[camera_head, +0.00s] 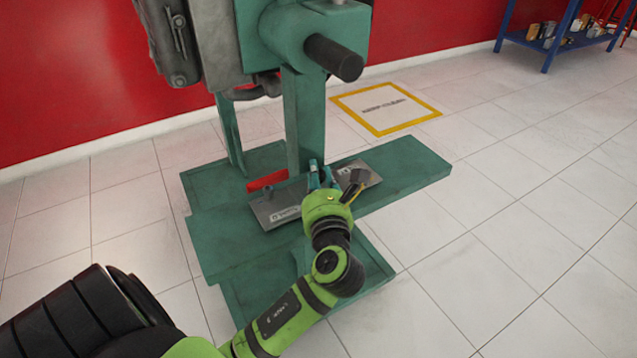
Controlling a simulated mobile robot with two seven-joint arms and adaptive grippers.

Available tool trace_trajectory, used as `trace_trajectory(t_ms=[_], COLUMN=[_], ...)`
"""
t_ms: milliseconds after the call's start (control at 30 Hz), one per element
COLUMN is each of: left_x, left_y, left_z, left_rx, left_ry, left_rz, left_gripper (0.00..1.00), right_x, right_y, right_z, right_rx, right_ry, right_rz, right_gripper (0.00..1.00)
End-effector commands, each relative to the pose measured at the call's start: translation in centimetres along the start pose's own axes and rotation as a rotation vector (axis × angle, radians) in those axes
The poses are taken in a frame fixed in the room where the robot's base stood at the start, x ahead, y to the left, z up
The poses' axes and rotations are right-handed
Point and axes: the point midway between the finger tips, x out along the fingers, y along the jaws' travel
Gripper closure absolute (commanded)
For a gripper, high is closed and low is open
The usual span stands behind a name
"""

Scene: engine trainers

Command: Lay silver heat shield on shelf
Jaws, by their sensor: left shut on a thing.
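The silver heat shield (280,206) is a flat grey plate with small printed labels. It lies roughly flat over the middle of the green shelf (412,164) at the foot of the engine stand. I cannot tell whether it rests on the shelf or is just above it. My left gripper (324,177) is over the middle of the shield and shut on it. The gripper hides part of the plate and its grip point. My right gripper is not in view.
A red piece (267,180) sits behind the shield on the shelf. The green stand's post (303,120) rises behind, with an engine and a dark cylinder (335,58) overhead. The shelf's right end is bare. A blue rack (553,42) stands far right.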

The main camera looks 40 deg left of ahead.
Motion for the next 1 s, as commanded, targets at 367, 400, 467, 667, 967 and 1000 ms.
trace_trajectory(t_ms=[367,400,467,667,967,1000], left_x=[0.0,0.0,0.0,0.0,-1.2,-1.9], left_y=[-0.1,-0.1,-0.1,-0.1,-0.1,-0.2], left_z=[-0.4,-0.5,-0.7,-0.6,-0.6,-0.6], left_rx=[-0.001,-0.001,0.000,0.000,0.001,-0.001], left_ry=[-0.004,-0.004,0.000,-0.001,0.002,0.003], left_rz=[0.000,0.000,-0.001,-0.001,-0.002,-0.004], left_gripper=[1.00,1.00,0.54,0.51,0.51,0.51], right_x=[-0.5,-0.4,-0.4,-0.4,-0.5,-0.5], right_y=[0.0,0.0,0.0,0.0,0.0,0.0], right_z=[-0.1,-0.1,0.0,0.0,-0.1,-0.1], right_rx=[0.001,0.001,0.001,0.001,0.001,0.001], right_ry=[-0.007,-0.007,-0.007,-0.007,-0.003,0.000], right_rz=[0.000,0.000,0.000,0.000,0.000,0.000], right_gripper=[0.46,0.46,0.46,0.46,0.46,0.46])
